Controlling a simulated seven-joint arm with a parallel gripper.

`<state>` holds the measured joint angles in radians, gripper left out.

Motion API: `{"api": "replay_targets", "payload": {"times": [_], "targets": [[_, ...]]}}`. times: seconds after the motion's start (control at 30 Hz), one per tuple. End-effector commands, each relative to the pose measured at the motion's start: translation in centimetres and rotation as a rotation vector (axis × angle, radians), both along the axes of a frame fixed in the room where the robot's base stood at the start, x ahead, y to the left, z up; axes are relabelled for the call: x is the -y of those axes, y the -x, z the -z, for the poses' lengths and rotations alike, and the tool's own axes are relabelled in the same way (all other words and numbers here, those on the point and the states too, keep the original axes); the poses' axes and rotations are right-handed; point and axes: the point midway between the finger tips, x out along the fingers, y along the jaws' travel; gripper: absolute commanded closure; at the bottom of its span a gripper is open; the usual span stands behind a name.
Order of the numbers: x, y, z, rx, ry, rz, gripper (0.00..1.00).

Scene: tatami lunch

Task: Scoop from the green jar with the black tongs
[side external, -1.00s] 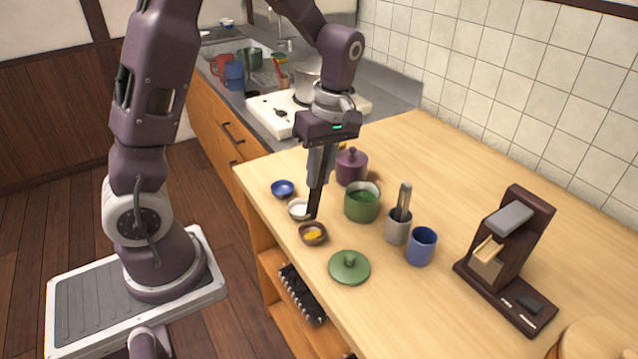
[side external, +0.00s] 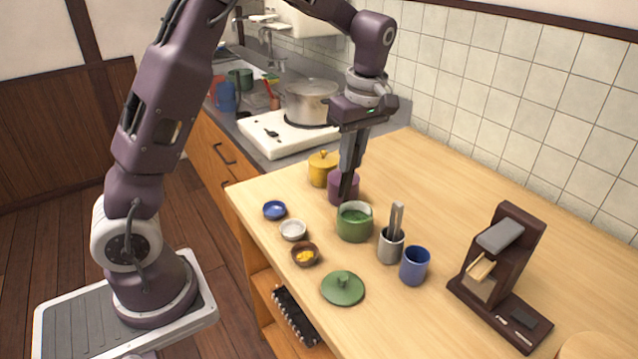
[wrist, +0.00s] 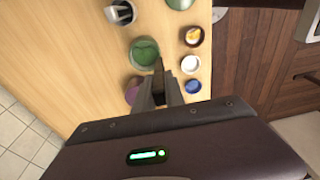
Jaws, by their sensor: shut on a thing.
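The green jar (side external: 354,228) stands open on the wooden counter with green contents inside. It also shows in the wrist view (wrist: 136,64). Its green lid (side external: 342,290) lies on the counter in front of it. My gripper (side external: 350,166) is shut on the black tongs (side external: 346,188), which point down. The tongs' tips are at the jar's back-left rim in the side view. In the wrist view the tongs (wrist: 158,66) reach the jar's right edge. I cannot tell whether the tips are inside the rim or just above it.
Left of the jar are a blue bowl (side external: 275,210), a white bowl (side external: 293,231) and a brown bowl (side external: 304,257) with yellow contents. Purple (side external: 333,186) and yellow (side external: 320,170) jars stand behind. A utensil cup (side external: 390,249), blue cup (side external: 414,266) and dark wooden stand (side external: 500,270) are right.

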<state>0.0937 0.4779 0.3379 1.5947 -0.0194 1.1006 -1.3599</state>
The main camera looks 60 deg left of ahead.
Motion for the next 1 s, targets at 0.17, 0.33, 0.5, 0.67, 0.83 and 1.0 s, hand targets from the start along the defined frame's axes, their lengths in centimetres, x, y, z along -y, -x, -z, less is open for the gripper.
{"api": "replay_targets", "payload": {"times": [0.17,0.33,0.5,0.67,0.83,1.0], "targets": [[0.4,-3.0,-1.4,0.034,-0.018,0.009,1.00],[0.4,-3.1,-0.2,0.032,-0.018,0.009,1.00],[0.4,-3.1,1.8,0.033,-0.018,0.009,1.00],[0.4,-3.1,3.7,0.033,-0.018,0.008,1.00],[0.4,-3.1,5.7,0.033,-0.018,0.009,1.00],[0.4,-3.1,7.7,0.033,-0.019,0.009,1.00]]}}
